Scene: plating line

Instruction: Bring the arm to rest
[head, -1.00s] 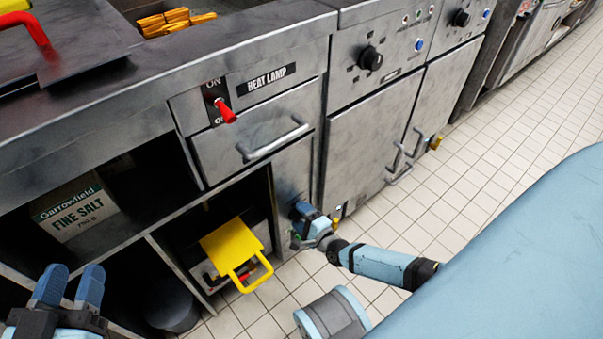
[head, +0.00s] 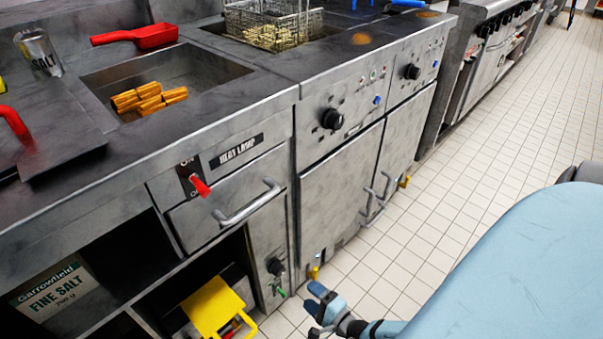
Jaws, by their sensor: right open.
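My right gripper (head: 322,300) is at the bottom middle of the head view, with blue fingers. It is open and empty, low in front of the cabinet fronts and apart from them. Its arm comes in from the lower right, and part of it is hidden behind my light-blue body. A black knob with a green lever (head: 277,275) is on the cabinet front to the left of the gripper. My left gripper is out of view.
A yellow handled piece (head: 212,307) sticks out of the lower shelf. A heat lamp switch with a red lever (head: 200,187) and a drawer handle (head: 248,208) are above. Tiled floor (head: 470,150) is clear at right.

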